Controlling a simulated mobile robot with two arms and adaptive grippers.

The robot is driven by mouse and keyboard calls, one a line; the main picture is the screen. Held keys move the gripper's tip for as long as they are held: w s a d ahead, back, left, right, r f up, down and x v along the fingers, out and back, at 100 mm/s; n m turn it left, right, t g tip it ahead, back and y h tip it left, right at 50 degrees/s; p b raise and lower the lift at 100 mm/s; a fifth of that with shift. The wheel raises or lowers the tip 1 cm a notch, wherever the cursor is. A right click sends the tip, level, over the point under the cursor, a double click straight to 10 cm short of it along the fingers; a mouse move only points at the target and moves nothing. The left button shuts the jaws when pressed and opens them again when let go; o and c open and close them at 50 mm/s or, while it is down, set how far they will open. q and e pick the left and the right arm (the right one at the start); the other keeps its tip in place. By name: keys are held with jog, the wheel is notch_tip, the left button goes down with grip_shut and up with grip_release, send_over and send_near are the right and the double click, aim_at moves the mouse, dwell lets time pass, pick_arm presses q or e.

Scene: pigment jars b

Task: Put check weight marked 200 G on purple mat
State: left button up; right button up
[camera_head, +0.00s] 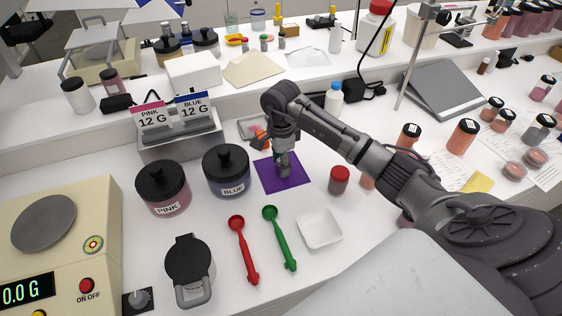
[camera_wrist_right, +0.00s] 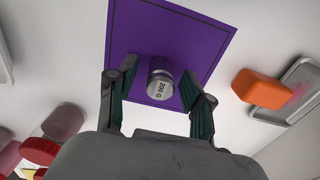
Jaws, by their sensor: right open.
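The check weight (camera_wrist_right: 160,86), a small metal cylinder marked 200 G, stands on the purple mat (camera_wrist_right: 205,35) in the right wrist view. My right gripper (camera_wrist_right: 162,80) is open, with a finger on each side of the weight and a visible gap to both. In the head view the right gripper (camera_head: 283,168) is low over the purple mat (camera_head: 301,183), and I cannot clearly make out the weight there. My left gripper is not in view.
Red (camera_head: 242,250) and green (camera_head: 280,238) scoops and a white dish (camera_head: 320,229) lie in front.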

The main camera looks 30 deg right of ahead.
jog(key=shift+r, duration=0.55)
notch_tip(320, 180, up, 11)
jog(key=b, duration=0.2)
jog(key=shift+b, duration=0.35)
jog(key=shift+r, duration=0.15)
